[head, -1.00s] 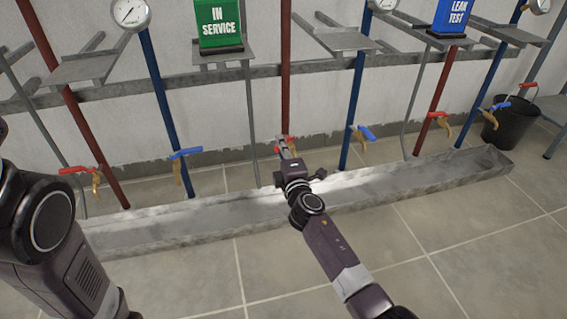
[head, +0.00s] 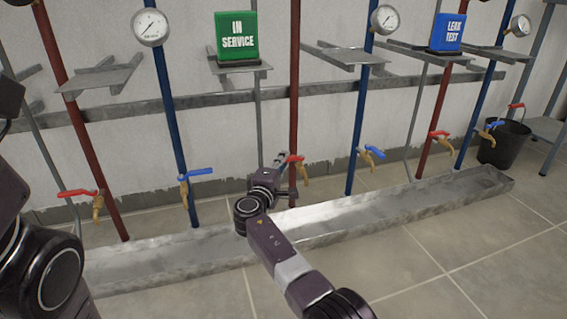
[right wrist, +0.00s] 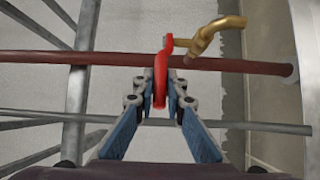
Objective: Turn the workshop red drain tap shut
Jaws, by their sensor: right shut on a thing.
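A red-handled tap (head: 298,159) with a brass spout sits low on the middle red pipe. The brass body (right wrist: 215,37) shows beyond the lever. In the head view the fingers partly cover the lever. My left arm shows at the left edge, but its gripper is out of view.
Other red and blue taps line the wall, including a blue one (head: 372,152) to the right and another (head: 197,174) to the left. A long metal trough (head: 345,224) runs below. Signs read IN SERVICE (head: 236,37) and LEAK TEST (head: 448,33). A black bucket (head: 503,143) stands right.

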